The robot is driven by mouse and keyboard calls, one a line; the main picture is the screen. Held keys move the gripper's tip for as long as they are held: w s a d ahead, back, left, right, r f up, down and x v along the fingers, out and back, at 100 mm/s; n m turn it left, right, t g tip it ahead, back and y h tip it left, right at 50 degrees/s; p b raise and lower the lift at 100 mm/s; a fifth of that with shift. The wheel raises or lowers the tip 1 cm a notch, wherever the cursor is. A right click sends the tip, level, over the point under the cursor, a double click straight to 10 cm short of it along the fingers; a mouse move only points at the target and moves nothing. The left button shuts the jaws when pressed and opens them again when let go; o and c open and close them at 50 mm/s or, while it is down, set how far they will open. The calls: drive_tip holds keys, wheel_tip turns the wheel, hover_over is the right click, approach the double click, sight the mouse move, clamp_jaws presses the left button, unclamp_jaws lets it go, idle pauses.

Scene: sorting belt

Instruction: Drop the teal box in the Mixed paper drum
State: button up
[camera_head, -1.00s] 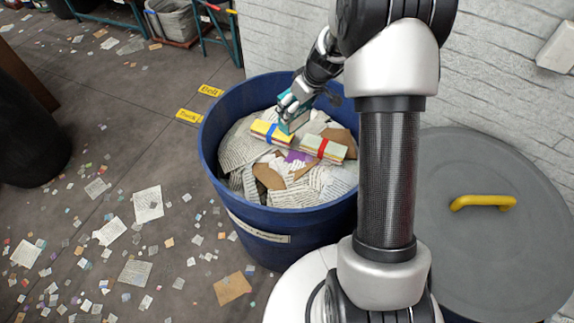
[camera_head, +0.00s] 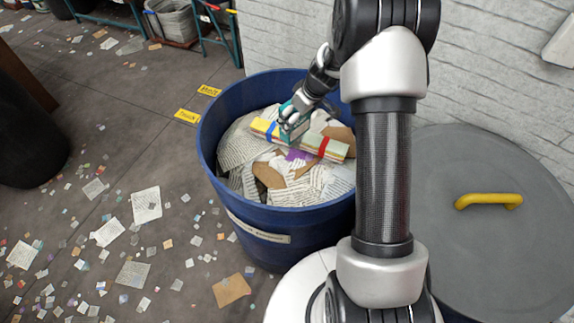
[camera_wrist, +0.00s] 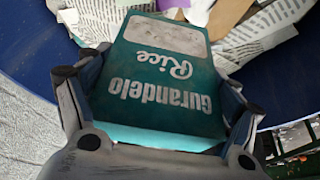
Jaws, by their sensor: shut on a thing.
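The teal box (camera_wrist: 155,100), printed "Gurandelo Rice", is between the two fingers of my gripper (camera_wrist: 152,125) in the wrist view. In the head view my gripper (camera_head: 292,122) is inside the mouth of the blue drum (camera_head: 285,228), low over the paper, and the teal box (camera_head: 294,131) shows only in part beneath it. I cannot tell if the box touches the paper. The drum's label (camera_head: 258,230) is too small to read surely.
Bundles with a blue band and a red band (camera_head: 330,148) lie on the paper in the drum, close to the box. A grey round lid (camera_head: 490,240) with a yellow handle (camera_head: 488,201) is at the right. Paper scraps litter the floor at the left.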

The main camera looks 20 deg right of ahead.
drive_tip(key=o, duration=1)
drive_tip(key=shift+c, duration=0.2)
drive_tip(key=shift+r, duration=0.1)
drive_tip(key=v, duration=1.1)
drive_tip(key=shift+r, duration=0.4)
drive_tip(key=shift+s+d, duration=0.1)
drive_tip(key=shift+s, duration=0.05)
